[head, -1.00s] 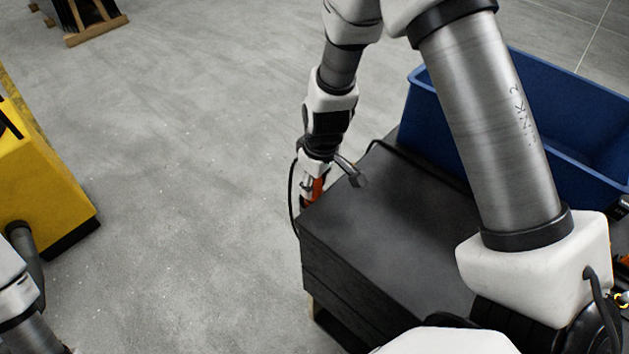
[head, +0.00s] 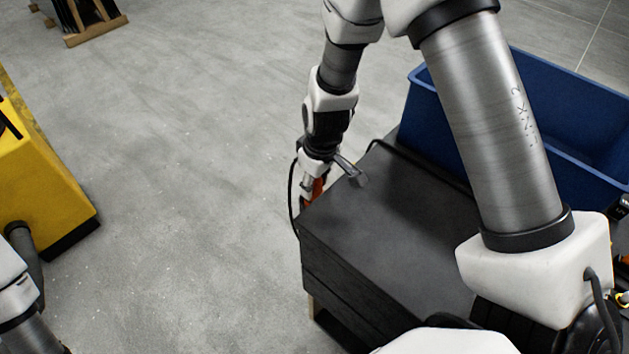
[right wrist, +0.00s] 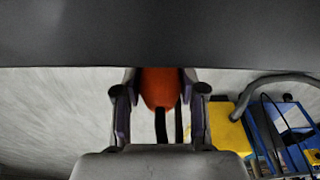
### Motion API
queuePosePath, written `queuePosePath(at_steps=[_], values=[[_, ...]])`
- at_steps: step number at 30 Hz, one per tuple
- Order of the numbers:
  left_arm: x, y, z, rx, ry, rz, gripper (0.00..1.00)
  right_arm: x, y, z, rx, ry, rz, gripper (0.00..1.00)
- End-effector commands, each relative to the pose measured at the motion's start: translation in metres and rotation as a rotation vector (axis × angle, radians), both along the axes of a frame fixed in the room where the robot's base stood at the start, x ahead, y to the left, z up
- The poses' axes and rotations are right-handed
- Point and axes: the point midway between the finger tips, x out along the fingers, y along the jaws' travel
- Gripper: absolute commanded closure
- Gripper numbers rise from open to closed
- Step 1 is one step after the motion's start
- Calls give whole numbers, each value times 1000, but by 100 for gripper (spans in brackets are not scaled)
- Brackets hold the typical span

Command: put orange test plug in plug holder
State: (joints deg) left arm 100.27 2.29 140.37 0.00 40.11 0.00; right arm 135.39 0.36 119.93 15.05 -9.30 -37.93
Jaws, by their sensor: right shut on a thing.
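I cannot make out the plug holder in either view. My left arm shows at the lower left edge, but its gripper is out of view.
The black unit (head: 370,225) fills the centre right. A blue bin (head: 575,165) stands behind it. A yellow unit (head: 45,190) stands at the left and a wooden-based rack (head: 95,30) far back left. Grey floor (head: 190,170) between is clear.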

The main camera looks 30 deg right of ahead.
Motion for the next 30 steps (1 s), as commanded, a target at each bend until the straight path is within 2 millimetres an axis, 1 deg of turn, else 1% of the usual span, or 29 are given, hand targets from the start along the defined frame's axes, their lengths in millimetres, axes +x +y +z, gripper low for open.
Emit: queuePosePath(at_steps=[17, 18, 27, 30], values=[[0, 0, -12, 0, 0, 0, 35, 0, 0, -13, 0, 0, 0, 100], [0, 0, -11, 0, 0, 0, 35, 0, 0, -11, 0, -1, 0, 49], [0, 0, -10, 0, 0, 0, 35, 0, 0, -11, 0, 0, 0, 49], [0, 0, -5, 0, 0, 0, 35, 0, 0, -5, 0, 0, 0, 49]])
